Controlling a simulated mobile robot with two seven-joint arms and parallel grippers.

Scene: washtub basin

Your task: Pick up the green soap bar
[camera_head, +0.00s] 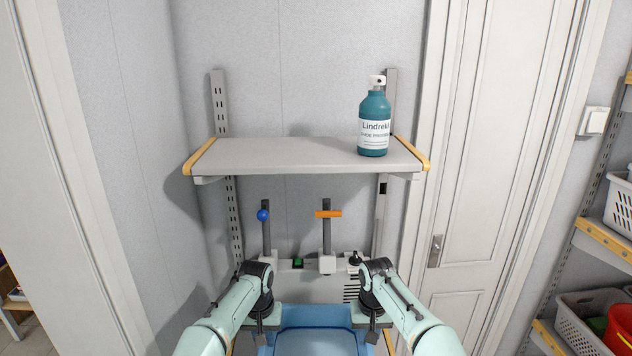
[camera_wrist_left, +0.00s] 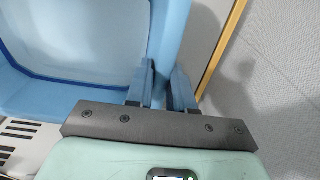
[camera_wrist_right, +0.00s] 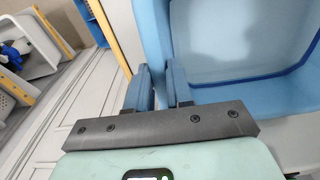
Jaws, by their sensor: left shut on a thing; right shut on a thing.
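I cannot make out a green soap bar for certain in any view. A light blue washtub basin (camera_head: 316,343) is at the bottom middle of the head view, between my arms. It also shows in the left wrist view (camera_wrist_left: 75,45) and the right wrist view (camera_wrist_right: 240,45). The part of its inside in view looks empty. My left gripper (camera_wrist_left: 167,88) is shut on the basin's side wall, one finger on each side of the rim. My right gripper (camera_wrist_right: 160,90) is shut on the opposite side wall in the same way.
A grey shelf (camera_head: 290,155) with yellow ends hangs above, holding a teal spray bottle (camera_head: 373,138). Below are two taps, one with a blue knob (camera_head: 263,215), one with an orange handle (camera_head: 328,213). A small green part (camera_head: 298,263) sits between them. A door (camera_head: 480,150) stands right.

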